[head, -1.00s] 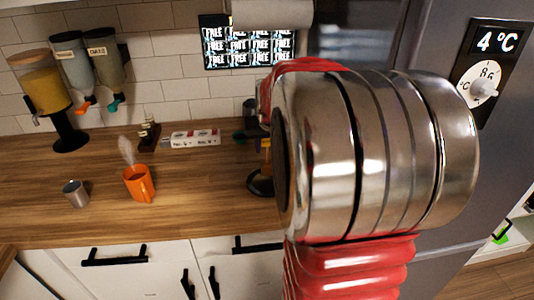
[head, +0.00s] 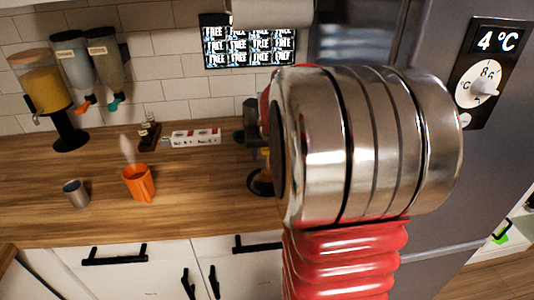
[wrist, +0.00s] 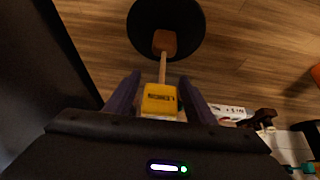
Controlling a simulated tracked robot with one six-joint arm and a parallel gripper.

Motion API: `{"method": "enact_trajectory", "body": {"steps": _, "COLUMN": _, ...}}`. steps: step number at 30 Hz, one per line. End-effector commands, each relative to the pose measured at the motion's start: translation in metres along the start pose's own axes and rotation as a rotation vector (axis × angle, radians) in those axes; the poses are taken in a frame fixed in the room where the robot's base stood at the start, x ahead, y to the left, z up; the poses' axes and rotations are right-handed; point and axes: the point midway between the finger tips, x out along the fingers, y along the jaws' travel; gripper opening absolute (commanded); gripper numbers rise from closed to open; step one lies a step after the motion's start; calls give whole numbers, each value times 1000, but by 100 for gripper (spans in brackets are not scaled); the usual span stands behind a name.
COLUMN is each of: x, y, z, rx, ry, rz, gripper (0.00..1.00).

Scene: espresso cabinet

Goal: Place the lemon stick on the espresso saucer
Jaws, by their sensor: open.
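In the wrist view, a yellow block (wrist: 160,98) with dark lettering sits between the two dark fingers of my gripper (wrist: 160,92). The gripper is open, and I cannot tell whether a finger touches the block. A thin tan stick runs from the block toward a brown-orange piece (wrist: 164,42) over a round black base (wrist: 140,25). The block and stick may be the lemon stick, but I cannot be sure. In the head view my arm largely hides this spot; part of the black base (head: 258,184) shows. I cannot make out an espresso saucer in either view.
An orange steaming mug (head: 139,183) and a grey cup (head: 75,193) stand left on the wooden counter (head: 60,225). A white box (head: 195,138) and dispensers (head: 47,85) are at the back. A fridge (head: 440,130) stands right. Counter between mug and black base is clear.

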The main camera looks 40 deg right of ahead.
Motion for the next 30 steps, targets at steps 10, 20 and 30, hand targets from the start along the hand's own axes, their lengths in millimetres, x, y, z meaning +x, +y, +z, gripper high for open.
{"method": "enact_trajectory", "body": {"steps": 10, "x": -9, "y": 0, "z": -2, "rx": 0, "ry": 1, "rz": 0, "gripper": 49}}
{"method": "enact_trajectory", "body": {"steps": 20, "x": -52, "y": 0, "z": -2, "rx": 0, "ry": 4, "rz": 0, "gripper": 49}}
{"method": "enact_trajectory", "body": {"steps": 30, "x": -104, "y": 0, "z": -1, "rx": 0, "ry": 3, "rz": 0, "gripper": 49}}
